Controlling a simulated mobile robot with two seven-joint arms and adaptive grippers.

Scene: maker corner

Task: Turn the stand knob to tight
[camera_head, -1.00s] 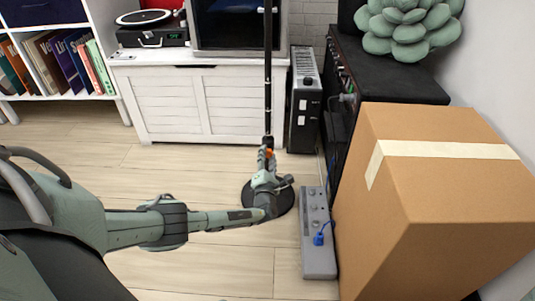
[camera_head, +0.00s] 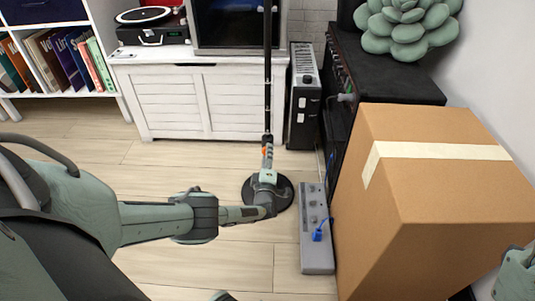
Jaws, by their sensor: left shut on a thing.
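The stand is a thin black pole (camera_head: 268,80) rising from a round black base (camera_head: 284,193) on the wooden floor. My left arm reaches in from the left, and my left gripper (camera_head: 267,150) is at the lower part of the pole, above the base. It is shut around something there. A small orange spot shows between its fingers; the knob itself is mostly hidden, so its setting cannot be read. A part of my right arm (camera_head: 517,274) shows at the lower right edge; its fingertips are not in view.
A grey power strip (camera_head: 317,258) with a blue plug (camera_head: 317,235) lies right of the base. A large cardboard box (camera_head: 440,230) stands further right, beside a black amplifier (camera_head: 395,80). A white cabinet (camera_head: 170,105) is behind. Floor left of the stand is clear.

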